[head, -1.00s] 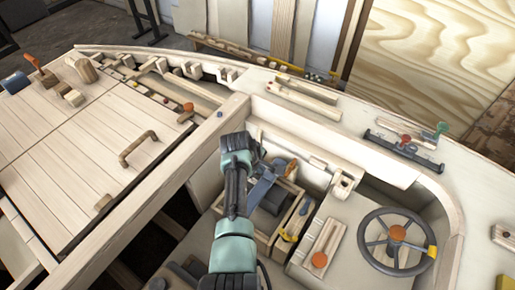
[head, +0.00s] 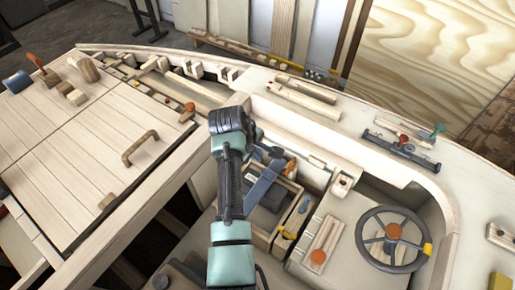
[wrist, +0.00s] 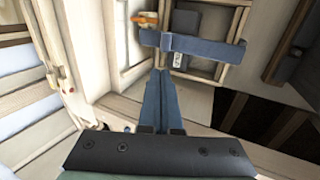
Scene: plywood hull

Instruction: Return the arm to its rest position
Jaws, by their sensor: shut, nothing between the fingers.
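My gripper (wrist: 160,74) shows in the wrist view with its two blue-grey fingers together and nothing between them. Its tips point toward a wooden crate (wrist: 203,72) and appear close to a blue bar (wrist: 205,47) lying across it. Whether they touch the bar I cannot tell. In the head view my arm rises from the bottom centre and bends at the top, hiding most of the gripper. The crate (head: 262,238) and the blue bar (head: 263,188) lie just right of the arm there.
A steering wheel (head: 357,240) stands at the right. A board with an orange knob (head: 317,257) lies between wheel and crate. A hatch with a wooden handle (head: 140,146) is at the left. A hull beam (head: 150,190) runs close left of my arm. Loose strips (head: 300,98) lie on the far deck.

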